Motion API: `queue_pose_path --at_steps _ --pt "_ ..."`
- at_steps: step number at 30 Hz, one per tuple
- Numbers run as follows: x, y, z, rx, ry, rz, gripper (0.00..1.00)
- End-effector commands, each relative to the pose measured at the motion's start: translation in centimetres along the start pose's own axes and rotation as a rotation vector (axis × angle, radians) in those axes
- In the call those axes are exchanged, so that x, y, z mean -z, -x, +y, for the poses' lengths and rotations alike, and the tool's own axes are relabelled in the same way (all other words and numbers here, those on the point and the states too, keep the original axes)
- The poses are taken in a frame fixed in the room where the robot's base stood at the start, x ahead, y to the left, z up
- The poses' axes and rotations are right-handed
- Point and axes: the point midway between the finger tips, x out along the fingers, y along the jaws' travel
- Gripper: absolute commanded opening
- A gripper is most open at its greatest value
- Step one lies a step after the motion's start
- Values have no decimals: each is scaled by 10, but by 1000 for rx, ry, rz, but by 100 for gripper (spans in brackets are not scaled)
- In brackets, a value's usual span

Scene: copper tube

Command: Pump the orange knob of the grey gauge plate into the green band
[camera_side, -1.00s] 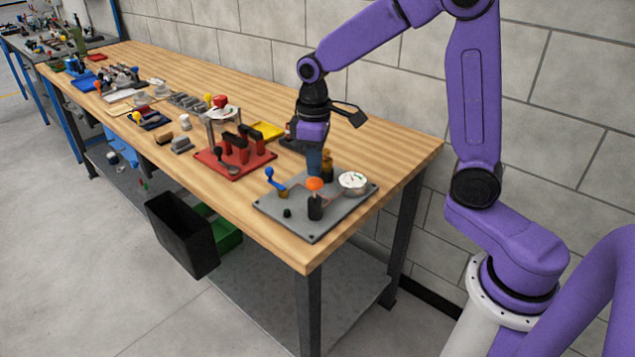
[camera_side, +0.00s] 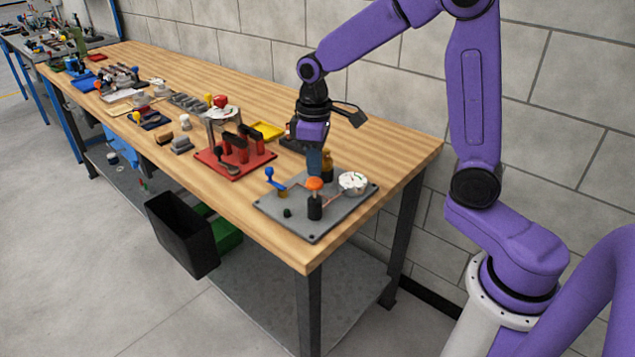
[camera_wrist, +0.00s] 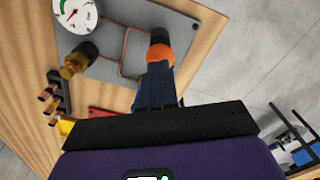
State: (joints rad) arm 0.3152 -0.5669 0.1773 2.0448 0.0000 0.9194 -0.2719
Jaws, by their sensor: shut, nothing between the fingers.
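The orange knob (camera_side: 314,183) caps a black pump post (camera_side: 315,207) at the front of the grey gauge plate (camera_side: 285,220). My gripper (camera_side: 314,173) points down with its dark fingers together and nothing between them. In the side view its tips are directly above or behind the knob. In the wrist view the fingertips (camera_wrist: 157,68) overlap the orange knob (camera_wrist: 160,53); whether they touch it I cannot tell. The white gauge (camera_side: 353,182) stands at the plate's right; its dial (camera_wrist: 75,12) shows red and green marks, but the needle's exact reading is unclear.
A blue lever (camera_side: 272,178) stands at the plate's left and a brass fitting (camera_wrist: 75,65) near the gauge. Copper tube (camera_wrist: 128,45) runs low across the plate. A red plate (camera_side: 235,165) with dark upright parts lies to the left. Bare wood borders the plate's front.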

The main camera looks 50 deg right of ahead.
Motion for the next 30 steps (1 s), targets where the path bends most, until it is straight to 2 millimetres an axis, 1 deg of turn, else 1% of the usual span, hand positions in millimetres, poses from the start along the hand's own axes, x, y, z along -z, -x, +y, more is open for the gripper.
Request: queue_pose_path --at_steps 8,30 --pt "0 -1 0 0 0 0 0" --pt "0 -26 0 1 0 -2 0"
